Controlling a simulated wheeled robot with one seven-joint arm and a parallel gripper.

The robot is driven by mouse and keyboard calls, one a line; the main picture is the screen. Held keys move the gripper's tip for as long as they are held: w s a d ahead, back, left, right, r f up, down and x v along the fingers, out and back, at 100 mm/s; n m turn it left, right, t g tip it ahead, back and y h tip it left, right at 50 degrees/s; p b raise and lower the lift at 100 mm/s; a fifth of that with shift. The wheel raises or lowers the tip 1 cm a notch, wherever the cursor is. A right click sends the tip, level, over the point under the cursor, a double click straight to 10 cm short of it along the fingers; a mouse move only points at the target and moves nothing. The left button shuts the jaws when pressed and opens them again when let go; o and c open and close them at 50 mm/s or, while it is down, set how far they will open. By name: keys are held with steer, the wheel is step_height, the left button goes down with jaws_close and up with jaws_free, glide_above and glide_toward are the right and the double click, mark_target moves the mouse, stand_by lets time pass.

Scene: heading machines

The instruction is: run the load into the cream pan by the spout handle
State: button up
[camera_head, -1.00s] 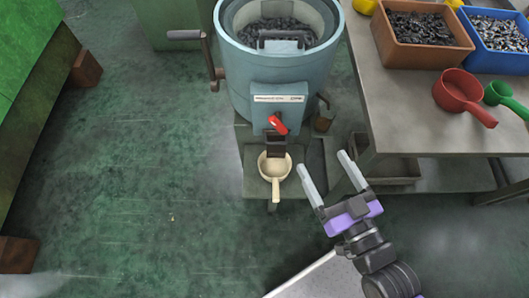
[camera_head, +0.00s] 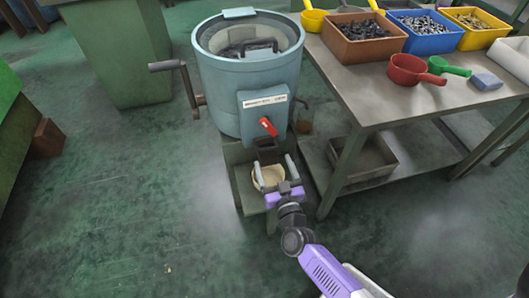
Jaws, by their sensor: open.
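The blue-grey round machine (camera_head: 222,98) stands on a low stand, with dark metal pieces in its open top. A red spout handle (camera_head: 268,127) sits on its front panel, above a dark spout (camera_head: 268,148). The cream pan (camera_head: 268,173) is under the spout, partly hidden by my gripper. My gripper (camera_head: 274,170) has its two pale fingers apart and empty, in front of the pan in this view and below the red handle. Whether a finger touches the pan cannot be told.
A crank (camera_head: 172,66) sticks out at the machine's left. The workbench (camera_head: 356,98) at right carries an orange bin (camera_head: 349,52), a blue bin (camera_head: 408,45), a red scoop (camera_head: 408,68) and a green scoop (camera_head: 449,67). Green floor (camera_head: 110,190) is open at left.

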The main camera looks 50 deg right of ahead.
mark_target(268, 148)
steer(key=b+x, duration=0.1)
steer(key=x, duration=0.6)
